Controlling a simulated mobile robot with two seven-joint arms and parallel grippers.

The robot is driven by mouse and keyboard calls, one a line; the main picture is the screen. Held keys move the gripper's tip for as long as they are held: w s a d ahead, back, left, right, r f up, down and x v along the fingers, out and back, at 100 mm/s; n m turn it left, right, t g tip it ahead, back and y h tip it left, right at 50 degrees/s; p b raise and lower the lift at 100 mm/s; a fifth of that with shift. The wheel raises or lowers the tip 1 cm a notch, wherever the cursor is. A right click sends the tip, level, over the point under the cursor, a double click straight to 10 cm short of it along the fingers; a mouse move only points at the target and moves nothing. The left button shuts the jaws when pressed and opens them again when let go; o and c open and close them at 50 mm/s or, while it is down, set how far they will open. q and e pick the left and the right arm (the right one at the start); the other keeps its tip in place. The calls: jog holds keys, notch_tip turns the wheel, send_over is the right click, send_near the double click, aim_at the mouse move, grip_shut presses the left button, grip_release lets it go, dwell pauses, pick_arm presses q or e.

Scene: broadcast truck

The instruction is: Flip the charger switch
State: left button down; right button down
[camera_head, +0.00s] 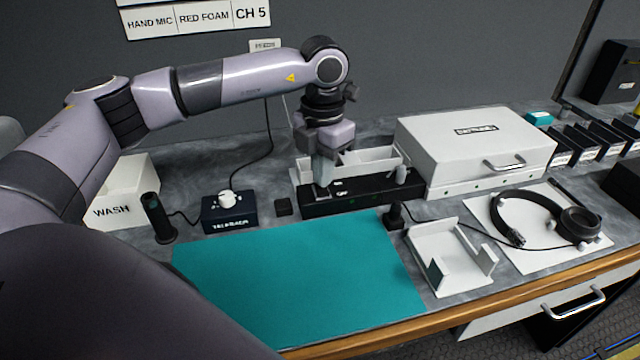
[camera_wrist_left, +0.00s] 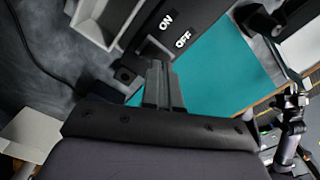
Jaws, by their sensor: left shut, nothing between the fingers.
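The black charger (camera_head: 365,190) stands on the counter behind the teal mat, with pale lettering on its top. In the left wrist view the charger (camera_wrist_left: 196,12) carries the words ON and OFF, and its switch (camera_wrist_left: 150,50) shows as a grey patch beside OFF. My left gripper (camera_head: 323,186) points down over the charger's left end. It is shut and empty. In the left wrist view its fingertips (camera_wrist_left: 155,68) are close beside the switch; I cannot tell if they touch it. The switch's position is unclear.
A teal mat (camera_head: 300,275) covers the counter front. A white case (camera_head: 475,145) stands behind right, a headset (camera_head: 575,222) lies at right, and a white holder (camera_head: 445,270) sits in front. A dark box (camera_head: 229,213) and WASH bin (camera_head: 120,185) are at left.

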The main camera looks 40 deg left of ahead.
aim_at(323, 192)
pick_arm(q)
notch_tip(323, 192, up, 5)
jog(key=p, duration=0.3)
jog(key=shift+r, duration=0.15)
dwell(0.5)
